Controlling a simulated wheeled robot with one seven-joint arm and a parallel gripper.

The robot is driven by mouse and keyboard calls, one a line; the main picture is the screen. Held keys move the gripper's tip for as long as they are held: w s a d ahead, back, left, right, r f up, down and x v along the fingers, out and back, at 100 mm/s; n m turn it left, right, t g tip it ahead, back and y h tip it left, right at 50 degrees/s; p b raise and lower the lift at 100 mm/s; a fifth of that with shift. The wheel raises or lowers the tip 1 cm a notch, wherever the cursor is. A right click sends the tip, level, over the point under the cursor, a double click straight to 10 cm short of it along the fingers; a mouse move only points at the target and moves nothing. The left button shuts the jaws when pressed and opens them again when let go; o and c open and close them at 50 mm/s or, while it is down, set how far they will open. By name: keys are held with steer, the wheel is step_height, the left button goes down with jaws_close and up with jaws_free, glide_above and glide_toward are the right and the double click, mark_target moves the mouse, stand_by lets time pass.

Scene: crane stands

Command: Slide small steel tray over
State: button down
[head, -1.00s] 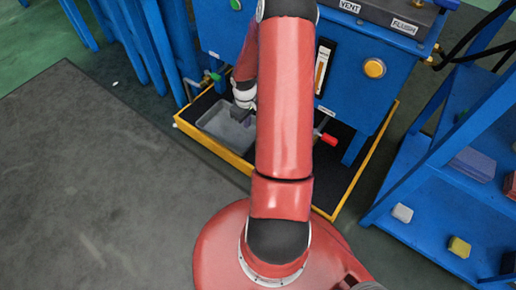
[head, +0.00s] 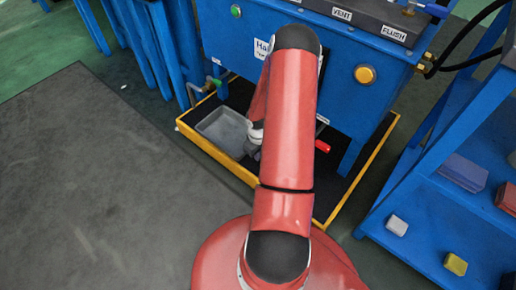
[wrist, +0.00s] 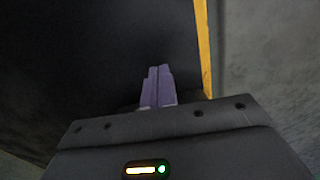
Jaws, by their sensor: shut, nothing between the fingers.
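The small steel tray (head: 208,126) is a shallow grey open tray. It lies at the left end of the black, yellow-edged floor pan under the blue stand, and its right part is partly hidden by my arm. My gripper (head: 254,153) is low at the right side of the tray, near the pan's front edge; I cannot tell whether it touches the tray. In the wrist view the fingers of my gripper (wrist: 158,72) are together and empty, above the black pan floor. The tray does not show in the wrist view.
The pan's yellow rim (head: 215,156) runs along the front. A pipe with a green handle (head: 214,82) is above the tray, and a red handle (head: 322,146) sticks out to the right. A blue shelf (head: 440,215) stands at right. Dark floor matting (head: 90,180) is clear at left.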

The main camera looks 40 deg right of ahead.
steer(key=shift+w+a+r, duration=0.1)
steer(key=shift+w+r, duration=0.05)
steer(key=shift+w, duration=0.85)
steer(key=shift+w+a+r, duration=0.1)
steer(key=shift+w, duration=0.9)
steer(key=b, duration=0.1)
glide_above(233, 141)
steer(key=shift+s, duration=0.1)
